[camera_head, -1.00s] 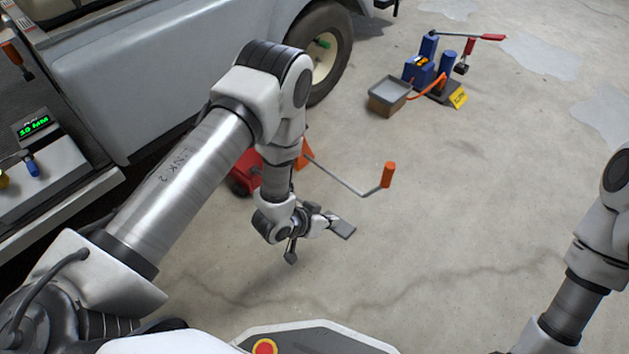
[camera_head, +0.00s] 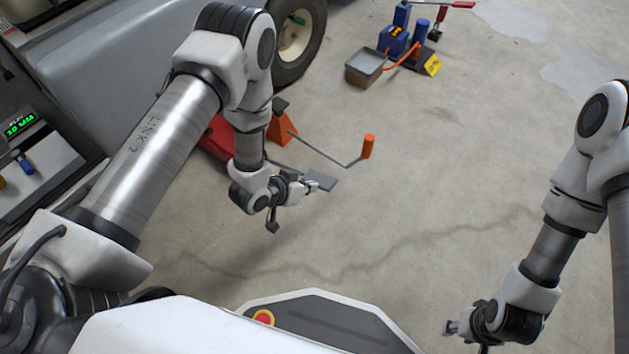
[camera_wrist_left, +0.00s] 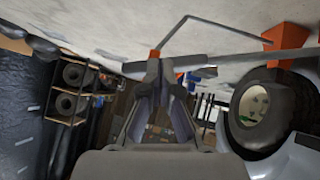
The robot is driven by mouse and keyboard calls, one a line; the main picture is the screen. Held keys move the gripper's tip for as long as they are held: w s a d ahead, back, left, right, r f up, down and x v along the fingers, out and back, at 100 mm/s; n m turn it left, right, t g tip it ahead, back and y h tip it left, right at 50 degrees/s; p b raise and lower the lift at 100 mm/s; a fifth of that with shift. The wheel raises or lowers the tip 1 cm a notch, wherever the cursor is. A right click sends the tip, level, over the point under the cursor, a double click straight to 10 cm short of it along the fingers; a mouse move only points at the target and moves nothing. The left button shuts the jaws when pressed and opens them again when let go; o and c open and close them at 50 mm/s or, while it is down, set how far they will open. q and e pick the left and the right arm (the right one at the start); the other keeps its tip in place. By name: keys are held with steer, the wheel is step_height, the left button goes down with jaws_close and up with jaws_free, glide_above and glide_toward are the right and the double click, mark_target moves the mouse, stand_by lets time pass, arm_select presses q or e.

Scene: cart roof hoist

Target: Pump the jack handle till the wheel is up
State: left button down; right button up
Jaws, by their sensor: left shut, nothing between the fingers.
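The red jack (camera_head: 216,138) sits on the floor beside the vehicle, mostly hidden behind my left arm. A grey bar, which looks like its handle, ends in a flat plate (camera_head: 321,180). The bar (camera_wrist_left: 235,59) crosses the left wrist view behind the fingertips. My left gripper (camera_head: 303,187) is shut and empty, close against the bar near its flat end; I cannot tell if they touch. The wheel (camera_head: 297,38) is at the top, partly hidden by my arm, and shows in the wrist view (camera_wrist_left: 262,112). My right gripper (camera_head: 452,328) is low at right; its jaws are unclear.
An orange stand (camera_head: 283,126) with a crank ending in an orange grip (camera_head: 369,146) is just beyond my left gripper. A grey tray (camera_head: 366,66) and a blue pump (camera_head: 393,38) stand further back. A display unit (camera_head: 19,124) is at left. The middle floor is clear.

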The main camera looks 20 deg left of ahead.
arm_select(q)
steer(key=p+v, duration=0.2)
steer(key=v, duration=0.4)
steer(key=shift+r, duration=0.25)
arm_select(e)
step_height(320, 180, up, 3)
arm_select(q)
steer(key=shift+s, duration=0.1)
stand_by(0.5)
